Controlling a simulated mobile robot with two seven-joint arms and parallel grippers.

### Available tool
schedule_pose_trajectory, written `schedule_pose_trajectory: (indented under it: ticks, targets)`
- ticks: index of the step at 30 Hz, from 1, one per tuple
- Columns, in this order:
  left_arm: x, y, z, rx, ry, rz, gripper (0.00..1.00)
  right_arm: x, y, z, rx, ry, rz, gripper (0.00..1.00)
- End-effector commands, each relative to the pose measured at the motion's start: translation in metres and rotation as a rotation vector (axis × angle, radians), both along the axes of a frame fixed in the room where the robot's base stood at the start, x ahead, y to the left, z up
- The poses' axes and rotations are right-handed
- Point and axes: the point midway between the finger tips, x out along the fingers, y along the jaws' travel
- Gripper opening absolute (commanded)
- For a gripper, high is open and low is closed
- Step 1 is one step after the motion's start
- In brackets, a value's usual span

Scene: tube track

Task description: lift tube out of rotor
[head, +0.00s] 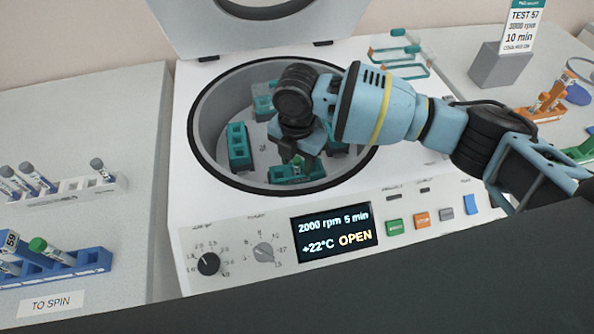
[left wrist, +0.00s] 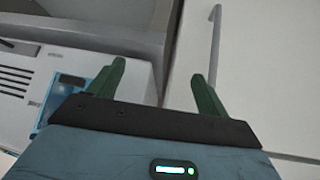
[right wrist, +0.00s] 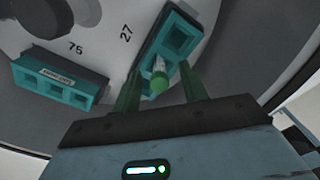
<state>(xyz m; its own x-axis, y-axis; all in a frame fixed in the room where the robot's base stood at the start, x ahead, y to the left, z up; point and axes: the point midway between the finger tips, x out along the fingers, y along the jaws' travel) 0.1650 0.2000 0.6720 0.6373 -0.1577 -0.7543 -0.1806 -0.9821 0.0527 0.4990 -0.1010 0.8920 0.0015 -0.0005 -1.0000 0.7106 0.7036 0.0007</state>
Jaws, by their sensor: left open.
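A tube with a green cap (right wrist: 160,84) stands in a teal rotor bucket (right wrist: 181,37) in the right wrist view. My left gripper (left wrist: 158,76) is open and empty. It is not in the head view.
The centrifuge bowl's rim (head: 197,145) surrounds my right gripper, and the lid (head: 262,22) is raised behind. Other buckets (head: 238,147) sit in the rotor. A white rack (head: 72,187) and a blue rack (head: 70,266) with tubes stand at left.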

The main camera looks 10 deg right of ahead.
Motion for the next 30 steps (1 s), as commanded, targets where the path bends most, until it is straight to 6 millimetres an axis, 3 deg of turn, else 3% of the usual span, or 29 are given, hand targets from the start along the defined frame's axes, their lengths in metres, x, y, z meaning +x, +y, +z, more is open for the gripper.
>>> schedule_pose_trajectory:
  ticks: [1,8,19,30]
  targets:
    - [0.000,0.000,0.000,0.000,-0.001,0.000,0.78,0.000,0.000,0.000,0.000,0.000,0.000,0.36]
    - [0.000,0.000,0.000,0.000,-0.001,0.000,0.78,0.000,0.000,0.000,0.000,0.000,0.000,0.06]
    - [0.001,0.000,0.001,-0.001,-0.003,0.000,0.78,0.000,0.000,0.007,0.001,-0.001,0.000,0.05]
    - [0.005,0.000,0.006,-0.001,-0.013,0.002,0.78,0.001,0.000,0.072,0.001,-0.003,0.001,0.05]
